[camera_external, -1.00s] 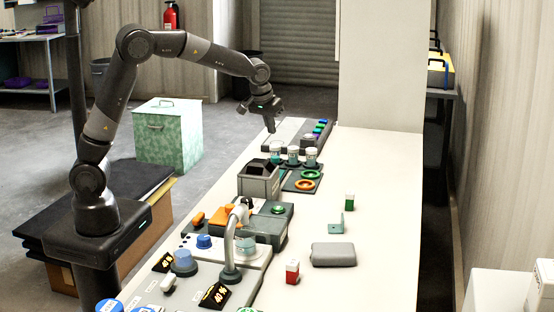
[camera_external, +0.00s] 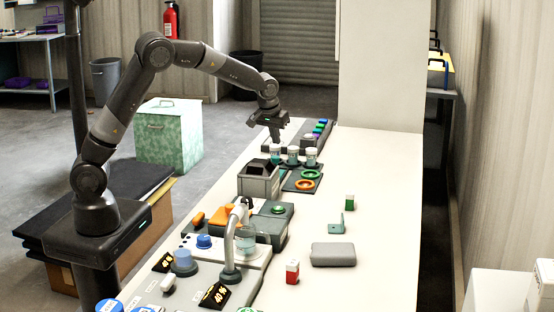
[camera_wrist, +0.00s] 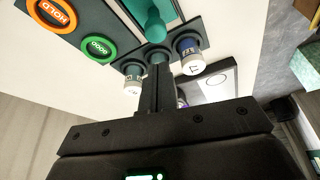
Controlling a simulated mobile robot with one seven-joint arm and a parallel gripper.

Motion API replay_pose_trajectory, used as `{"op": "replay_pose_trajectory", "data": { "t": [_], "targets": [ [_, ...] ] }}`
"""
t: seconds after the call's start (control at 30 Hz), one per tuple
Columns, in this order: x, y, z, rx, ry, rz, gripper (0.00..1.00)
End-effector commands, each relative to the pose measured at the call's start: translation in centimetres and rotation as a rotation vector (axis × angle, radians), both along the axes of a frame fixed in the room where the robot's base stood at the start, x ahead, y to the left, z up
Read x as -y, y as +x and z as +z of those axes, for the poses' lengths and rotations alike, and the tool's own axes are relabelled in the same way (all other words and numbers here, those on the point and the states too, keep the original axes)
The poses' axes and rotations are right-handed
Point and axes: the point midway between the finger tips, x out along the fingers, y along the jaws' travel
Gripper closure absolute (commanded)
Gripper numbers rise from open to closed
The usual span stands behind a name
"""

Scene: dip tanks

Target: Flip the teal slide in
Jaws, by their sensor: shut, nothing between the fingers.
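My gripper (camera_external: 275,139) points down, its fingers together and empty, at the left jar of a row of three in the external view. The wrist view shows my gripper (camera_wrist: 158,72) over the same row, partly hiding the middle of it. A teal rounded piece (camera_wrist: 155,25) shows at the top of the wrist view, just beyond the fingers. I cannot tell whether it is the teal slide. The left jar (camera_external: 275,158) looks teal in its lower part. Whether the fingers touch anything is unclear.
A dark mat (camera_external: 290,187) with an orange and a green ring lies in front of the jars. A grey box (camera_external: 258,181) stands left of it. A grey device (camera_external: 308,141) with coloured pieces is behind. The white table (camera_external: 385,190) is mostly clear on the right.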

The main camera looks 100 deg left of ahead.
Motion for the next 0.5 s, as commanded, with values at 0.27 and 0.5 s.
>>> {"op": "replay_pose_trajectory", "data": {
  "t": [0.27, 0.5],
  "targets": [
    [-1.5, 0.4, -4.6, -0.003, -0.001, 0.000, 1.00],
    [-2.0, 0.5, -6.0, 0.000, 0.000, -0.001, 1.00]
  ]
}}
